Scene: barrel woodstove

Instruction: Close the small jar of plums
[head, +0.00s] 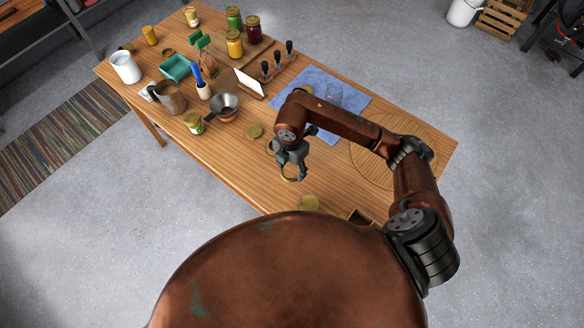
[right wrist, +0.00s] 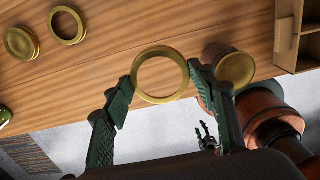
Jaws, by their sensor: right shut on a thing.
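My right gripper (head: 291,166) is shut on a gold jar ring (right wrist: 160,75), held level between its fingertips above the table's near edge. A clear glass jar (head: 333,95) stands on the blue cloth (head: 353,103), partly behind my right arm. A dark red jar with a gold lid (head: 253,30) stands at the back. I cannot tell which jar is the small jar of plums. Another gold ring (right wrist: 66,25) and gold lids (right wrist: 20,43) lie on the table; one more gold lid (right wrist: 236,68) is right of the held ring. A small dark claw, apparently my left gripper (right wrist: 207,137), shows low in the wrist view.
A steel funnel (head: 225,106), a lidded jar (head: 194,123) and a metal pitcher (head: 170,97) stand to the left. A round ribbed mat (head: 365,165) lies to the right. A wooden box (right wrist: 289,35) is near the front edge. Bare wood lies around the loose lids.

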